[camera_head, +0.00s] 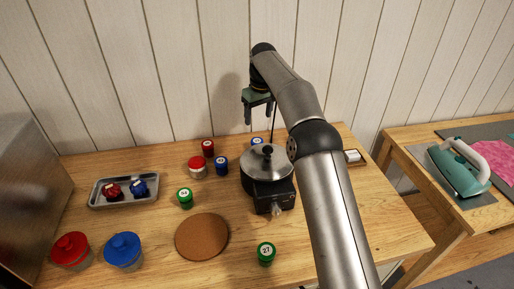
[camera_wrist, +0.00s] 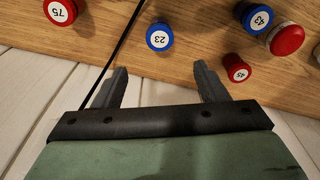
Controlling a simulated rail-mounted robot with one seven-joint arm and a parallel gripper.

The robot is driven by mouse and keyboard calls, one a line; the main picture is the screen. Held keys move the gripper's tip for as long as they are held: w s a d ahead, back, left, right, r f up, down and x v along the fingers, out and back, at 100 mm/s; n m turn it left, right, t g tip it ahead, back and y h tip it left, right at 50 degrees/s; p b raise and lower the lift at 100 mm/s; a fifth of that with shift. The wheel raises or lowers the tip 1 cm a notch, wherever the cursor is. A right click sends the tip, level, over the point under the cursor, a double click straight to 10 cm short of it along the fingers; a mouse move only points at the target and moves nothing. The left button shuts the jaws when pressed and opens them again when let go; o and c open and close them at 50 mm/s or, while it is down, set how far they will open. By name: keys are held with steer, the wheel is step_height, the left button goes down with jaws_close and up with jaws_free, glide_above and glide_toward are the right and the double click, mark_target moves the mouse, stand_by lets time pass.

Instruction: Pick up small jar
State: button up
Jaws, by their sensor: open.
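Several small numbered jars with coloured lids stand on the wooden table; the task does not say which is the small jar. A blue-lidded jar (camera_head: 257,141) stands behind the pot, below my gripper (camera_head: 258,116). In the wrist view, a blue lid marked 23 (camera_wrist: 159,38) lies ahead of the gap between the fingers of my gripper (camera_wrist: 162,78). A red lid marked 45 (camera_wrist: 237,70) and a blue lid marked 43 (camera_wrist: 258,19) are to its right, a red lid marked 75 (camera_wrist: 60,11) to its left. My gripper is open, empty, and above the table's back edge.
A dark pot (camera_head: 267,187) stands mid-table. Green-lidded jars (camera_head: 185,197) and a cork mat (camera_head: 202,238) are nearer. The panelled wall (camera_head: 130,80) is close behind the table.

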mark_target(257, 141)
steer(key=f, duration=0.6)
steer(key=w+f+p, duration=0.1)
steer(key=f, duration=0.1)
steer(key=shift+a+f, duration=0.3)
steer(key=shift+f, duration=0.1)
steer(key=shift+f+p, duration=1.2)
steer(key=shift+f, duration=1.55)
steer(key=c, duration=1.1)
